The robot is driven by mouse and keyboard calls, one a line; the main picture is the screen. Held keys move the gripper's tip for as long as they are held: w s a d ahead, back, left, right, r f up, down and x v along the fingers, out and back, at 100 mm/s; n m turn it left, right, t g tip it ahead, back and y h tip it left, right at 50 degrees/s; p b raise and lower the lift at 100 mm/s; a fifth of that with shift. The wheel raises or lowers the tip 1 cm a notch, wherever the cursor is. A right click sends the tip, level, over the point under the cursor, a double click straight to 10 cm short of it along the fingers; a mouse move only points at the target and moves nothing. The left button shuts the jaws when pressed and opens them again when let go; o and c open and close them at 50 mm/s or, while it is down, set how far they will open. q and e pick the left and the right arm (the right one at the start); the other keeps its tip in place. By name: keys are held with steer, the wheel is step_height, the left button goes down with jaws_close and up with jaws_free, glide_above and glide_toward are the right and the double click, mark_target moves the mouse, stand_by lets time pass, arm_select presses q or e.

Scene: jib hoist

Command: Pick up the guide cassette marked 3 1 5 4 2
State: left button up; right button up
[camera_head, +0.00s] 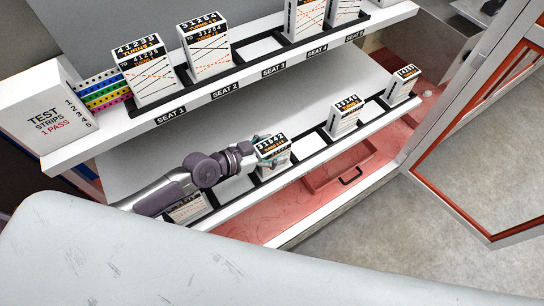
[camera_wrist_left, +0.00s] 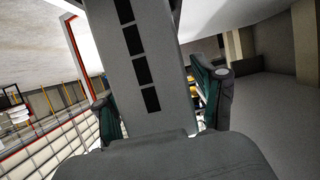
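The cassette marked 31542 (camera_head: 272,146) stands in a slot of the lower shelf rack, a white block with a black number strip and an orange line. My left gripper (camera_head: 270,150) is at this cassette, with teal fingers beside it. In the left wrist view, the two fingers (camera_wrist_left: 160,105) stand on either side of a grey panel (camera_wrist_left: 145,60) with several dark squares. A gap shows between the panel and the right finger, so the gripper looks open around it. My right gripper is not in view.
More cassettes stand on the lower rack (camera_head: 345,117), (camera_head: 402,84), and another (camera_head: 188,208) is partly behind my arm. The upper shelf holds several cassettes (camera_head: 156,85) above seat labels and a test strips box (camera_head: 45,108). A red drawer (camera_head: 340,168) lies below.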

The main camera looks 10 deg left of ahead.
arm_select(q)
jaws_close()
steer(key=shift+r, duration=0.1)
